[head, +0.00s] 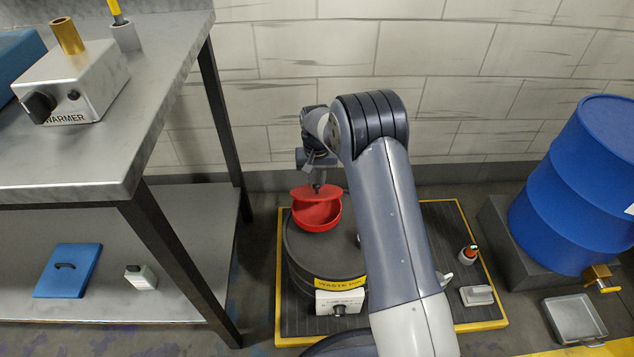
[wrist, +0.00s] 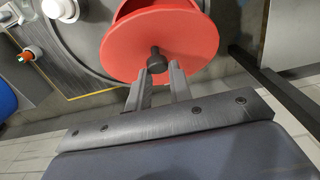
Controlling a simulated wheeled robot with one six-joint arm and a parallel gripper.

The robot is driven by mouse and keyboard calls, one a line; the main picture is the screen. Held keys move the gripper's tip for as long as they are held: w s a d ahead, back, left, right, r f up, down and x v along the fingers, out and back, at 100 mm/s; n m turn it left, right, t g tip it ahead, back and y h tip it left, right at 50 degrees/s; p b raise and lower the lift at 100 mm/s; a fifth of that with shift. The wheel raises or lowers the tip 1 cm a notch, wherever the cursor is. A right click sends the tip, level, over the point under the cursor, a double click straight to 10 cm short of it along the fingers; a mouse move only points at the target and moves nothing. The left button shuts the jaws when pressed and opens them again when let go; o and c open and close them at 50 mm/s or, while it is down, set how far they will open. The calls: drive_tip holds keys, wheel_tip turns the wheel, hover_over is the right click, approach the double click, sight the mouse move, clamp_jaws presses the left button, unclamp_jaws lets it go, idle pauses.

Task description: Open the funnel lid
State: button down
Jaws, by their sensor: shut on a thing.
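The red funnel (head: 318,217) sits on top of the dark drum labelled "WASTE INK" (head: 310,260). Its red lid (head: 316,192) is tilted up at the back of the funnel, so part of the bowl shows. In the wrist view the lid (wrist: 185,42) is a red disc with a dark knob (wrist: 156,58), and part of the funnel (wrist: 130,10) shows past it. My gripper (wrist: 156,70) is shut on the knob, with a finger on each side of it. In the head view my gripper (head: 318,183) is small and partly hidden by my arm.
A steel table (head: 110,150) with a lower shelf stands on the left, and a warmer box (head: 72,85) is on it. A blue barrel (head: 580,185) with a brass tap stands on the right.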

drive_tip(key=w+r+p, duration=0.1)
drive_tip(key=w+p, duration=0.1)
drive_tip(key=w, duration=0.4)
drive_tip(key=shift+r+p, duration=0.35)
drive_tip(key=c, duration=1.3)
unclamp_jaws()
drive_tip(key=shift+s, duration=0.1)
drive_tip(key=shift+o, duration=0.2)
drive_tip(key=shift+r, duration=0.1)
wheel_tip(320, 180, up, 11)
drive_tip(key=p, duration=0.2)
drive_tip(key=shift+c, duration=0.2)
